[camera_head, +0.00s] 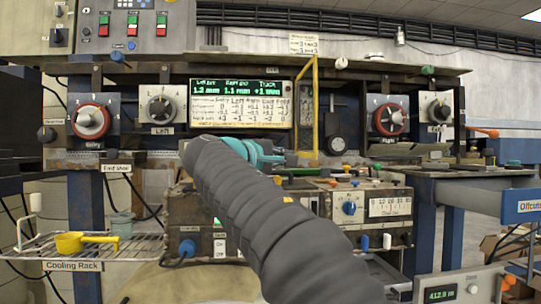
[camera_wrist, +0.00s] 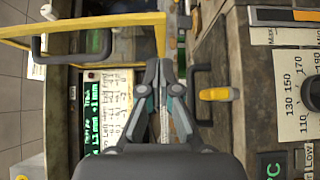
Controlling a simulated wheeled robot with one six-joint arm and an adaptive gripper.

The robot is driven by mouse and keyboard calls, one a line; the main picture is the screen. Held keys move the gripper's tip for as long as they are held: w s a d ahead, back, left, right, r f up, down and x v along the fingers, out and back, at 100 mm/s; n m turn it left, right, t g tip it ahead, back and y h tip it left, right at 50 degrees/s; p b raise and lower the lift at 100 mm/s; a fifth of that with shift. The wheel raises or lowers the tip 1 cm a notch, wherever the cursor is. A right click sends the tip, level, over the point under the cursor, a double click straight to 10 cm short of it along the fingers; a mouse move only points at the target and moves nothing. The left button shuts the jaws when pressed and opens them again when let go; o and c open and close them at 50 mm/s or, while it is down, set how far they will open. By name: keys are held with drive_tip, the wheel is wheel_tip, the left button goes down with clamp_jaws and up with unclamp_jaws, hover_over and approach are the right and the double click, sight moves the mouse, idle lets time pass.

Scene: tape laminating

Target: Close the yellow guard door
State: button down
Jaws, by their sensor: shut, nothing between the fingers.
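The yellow guard door (camera_head: 316,100) shows in the head view as a thin upright yellow frame beside the lit display, seen nearly edge-on, so it stands swung out. In the wrist view the door's yellow frame (camera_wrist: 95,22) spans the upper left, and a dark handle (camera_wrist: 38,48) sits near its left end. My gripper (camera_wrist: 158,66) is shut and empty in the wrist view, its tips just below the yellow frame's right end. Contact between them cannot be told. In the head view my gripper (camera_head: 268,158) is partly hidden behind my arm, left of the door.
The lit display (camera_head: 241,103) is behind my gripper. A control box with a blue knob (camera_head: 349,208) stands at right. In the wrist view a dark bar handle (camera_wrist: 197,95) and an orange lever (camera_wrist: 218,94) lie close right of my gripper. A cooling rack (camera_head: 90,250) is at left.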

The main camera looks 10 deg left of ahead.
sight(313, 156)
drive_tip(key=shift+w+d, duration=0.35)
drive_tip(key=shift+d, duration=0.4)
drive_tip(key=shift+w+d, duration=0.3)
drive_tip(key=shift+d, duration=0.5)
drive_tip(key=shift+w+d, duration=0.35)
drive_tip(key=shift+d, duration=0.4)
